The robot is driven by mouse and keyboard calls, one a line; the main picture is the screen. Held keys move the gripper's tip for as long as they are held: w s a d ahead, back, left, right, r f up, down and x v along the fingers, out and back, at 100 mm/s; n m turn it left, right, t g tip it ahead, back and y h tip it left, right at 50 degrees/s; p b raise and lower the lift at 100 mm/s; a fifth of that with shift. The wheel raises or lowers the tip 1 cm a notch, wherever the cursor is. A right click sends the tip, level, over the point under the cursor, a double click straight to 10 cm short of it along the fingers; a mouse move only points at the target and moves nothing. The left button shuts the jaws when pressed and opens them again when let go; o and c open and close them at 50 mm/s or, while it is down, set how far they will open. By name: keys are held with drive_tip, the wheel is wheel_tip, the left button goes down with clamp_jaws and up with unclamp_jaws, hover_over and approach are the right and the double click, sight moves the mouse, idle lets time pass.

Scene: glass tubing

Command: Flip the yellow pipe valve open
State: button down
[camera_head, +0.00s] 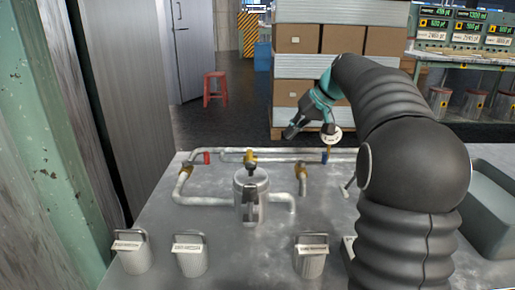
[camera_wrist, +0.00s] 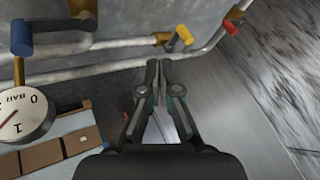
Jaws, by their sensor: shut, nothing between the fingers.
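The yellow pipe valve (camera_head: 250,156) sits on the glass-tubing line at the back of the metal table, behind a metal canister. In the wrist view its yellow handle (camera_wrist: 184,33) sticks out at an angle from a brass body, beyond my fingertips. My gripper (camera_head: 290,132) hangs above and to the right of the valve, apart from it. In the wrist view the fingers (camera_wrist: 158,63) are together with nothing between them.
A blue valve (camera_head: 325,155) and a white dial gauge (camera_head: 331,135) are to the right, a red valve (camera_head: 206,157) to the left. A metal canister (camera_head: 250,190) and lidded cups (camera_head: 192,258) stand in front. Boxes (camera_head: 298,39) are stacked behind.

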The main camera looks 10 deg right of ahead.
sight(250, 152)
drive_tip(key=shift+w+d, duration=0.45)
drive_tip(key=shift+w, duration=0.35)
drive_tip(key=w+a+f, duration=0.3)
drive_tip(key=a+f, duration=0.5)
drive_tip(key=shift+w+a+b, duration=0.35)
drive_tip(key=shift+b, duration=0.05)
drive_tip(key=shift+s+a+m+t, duration=0.15)
drive_tip(key=shift+a+m+t, duration=0.2)
drive_tip(key=shift+m, duration=0.15)
